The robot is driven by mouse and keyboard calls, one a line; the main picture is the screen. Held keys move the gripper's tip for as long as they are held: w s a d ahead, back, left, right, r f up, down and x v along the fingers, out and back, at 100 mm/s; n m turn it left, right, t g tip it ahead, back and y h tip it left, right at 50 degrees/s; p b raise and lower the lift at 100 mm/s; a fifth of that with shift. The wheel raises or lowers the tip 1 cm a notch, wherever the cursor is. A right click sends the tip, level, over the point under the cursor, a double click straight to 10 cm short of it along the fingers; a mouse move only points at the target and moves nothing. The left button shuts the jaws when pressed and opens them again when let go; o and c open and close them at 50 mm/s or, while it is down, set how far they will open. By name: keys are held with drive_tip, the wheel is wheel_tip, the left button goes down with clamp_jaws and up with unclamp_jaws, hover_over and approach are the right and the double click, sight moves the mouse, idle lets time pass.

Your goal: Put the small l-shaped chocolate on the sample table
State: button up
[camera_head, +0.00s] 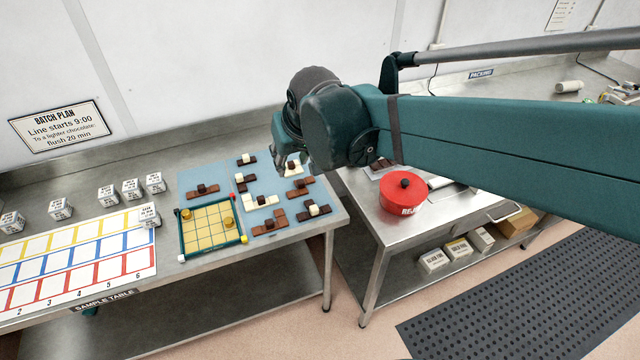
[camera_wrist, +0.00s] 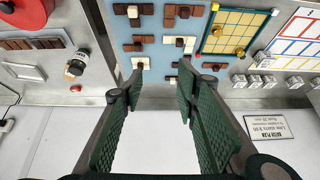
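Several stepped chocolates in dark, milk and white blocks lie on the blue mat (camera_head: 215,178) on the left steel table. A white piece with a dark block (camera_head: 291,166) lies at the mat's back right, near my wrist. It also shows in the wrist view (camera_wrist: 141,63). A dark piece with a white block (camera_head: 246,159) lies left of it. I cannot tell which piece is the small L-shaped chocolate. The label "SAMPLE TABLE" (camera_head: 105,300) is on this table's front edge. My gripper (camera_wrist: 157,88) is open and empty, its fingers apart above the table's back edge. The head view hides its fingertips.
A yellow gridded tray (camera_head: 180,240) with round pieces stands beside the chocolates. A numbered colour-grid sheet (camera_head: 75,258) and several white labelled cubes (camera_head: 131,189) lie further left. A red lidded pot (camera_head: 402,194) stands on the right table, across a gap. A wall runs close behind.

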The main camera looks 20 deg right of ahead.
drive_tip(key=s+d, duration=0.2)
drive_tip(key=s, duration=0.6)
drive_tip(key=s+d+f+t, duration=0.1)
drive_tip(key=s, duration=0.6)
drive_tip(key=shift+s+d+f, duration=0.2)
drive_tip(key=shift+s+d, duration=0.2)
drive_tip(key=shift+f, duration=0.1)
wheel_tip(320, 180, down, 21)
drive_tip(key=b, duration=2.1)
